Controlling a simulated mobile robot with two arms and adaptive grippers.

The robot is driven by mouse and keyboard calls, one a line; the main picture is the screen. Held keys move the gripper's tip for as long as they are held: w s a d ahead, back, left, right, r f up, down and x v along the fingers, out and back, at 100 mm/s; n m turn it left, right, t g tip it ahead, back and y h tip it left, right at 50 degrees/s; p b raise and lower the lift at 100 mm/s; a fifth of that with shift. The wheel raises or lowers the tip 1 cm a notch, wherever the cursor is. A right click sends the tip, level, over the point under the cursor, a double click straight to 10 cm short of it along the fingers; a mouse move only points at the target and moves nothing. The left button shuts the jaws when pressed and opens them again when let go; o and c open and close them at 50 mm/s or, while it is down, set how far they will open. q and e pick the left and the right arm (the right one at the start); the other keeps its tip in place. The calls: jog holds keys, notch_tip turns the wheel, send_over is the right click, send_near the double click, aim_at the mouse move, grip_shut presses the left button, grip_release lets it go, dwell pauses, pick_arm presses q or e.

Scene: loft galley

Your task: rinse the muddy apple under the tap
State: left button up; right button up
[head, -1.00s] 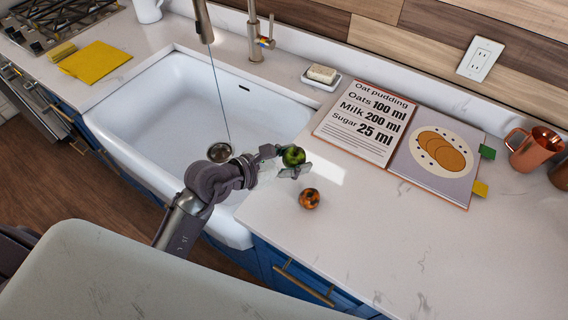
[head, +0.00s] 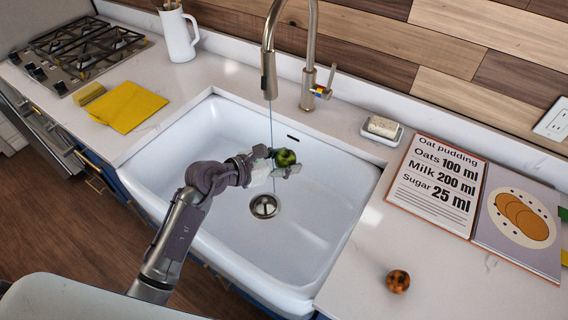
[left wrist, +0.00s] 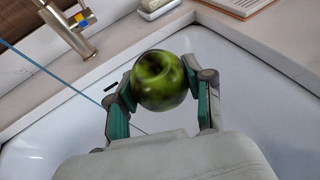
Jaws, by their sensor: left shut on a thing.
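A green apple (head: 285,158) with dark smudges is held in my left gripper (head: 284,168), above the sink basin. In the left wrist view the apple (left wrist: 160,82) sits between the two fingers (left wrist: 163,92), and its dark stem hollow shows. The tap (head: 309,62) arches over the sink (head: 215,128), and a thin blue stream of water (head: 271,120) falls from its spout. In the left wrist view the stream (left wrist: 45,68) passes left of the apple and behind a finger. My right gripper is not in view.
An orange-brown, dark-spotted fruit (head: 398,281) lies on the right counter (head: 352,279). A recipe book (head: 437,187) and a soap dish (head: 381,133) are behind it. A yellow cloth (head: 128,106), white jug (head: 178,36) and stove (head: 75,52) stand left.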

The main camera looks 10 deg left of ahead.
pick_arm(q)
jog(key=shift+w+a+f+b, duration=0.2)
jog(key=shift+w+b, duration=0.1)
jog(key=shift+w, duration=0.05)
jog(key=w+a+f+b, duration=0.2)
jog(key=w+a+b, duration=0.4)
jog(key=w+b, duration=0.2)
jog(key=shift+w+a+f+b, duration=0.15)
jog(key=shift+w+a+b, duration=0.25)
jog(key=shift+w, duration=0.85)
jog(key=shift+d, duration=0.1)
jog(key=shift+w+d, duration=0.3)
jog(key=shift+d, duration=0.1)
jog(key=shift+s+a, duration=0.1)
jog(key=shift+a, duration=0.05)
jog(key=shift+s+a, duration=0.25)
jog(key=shift+a, duration=0.15)
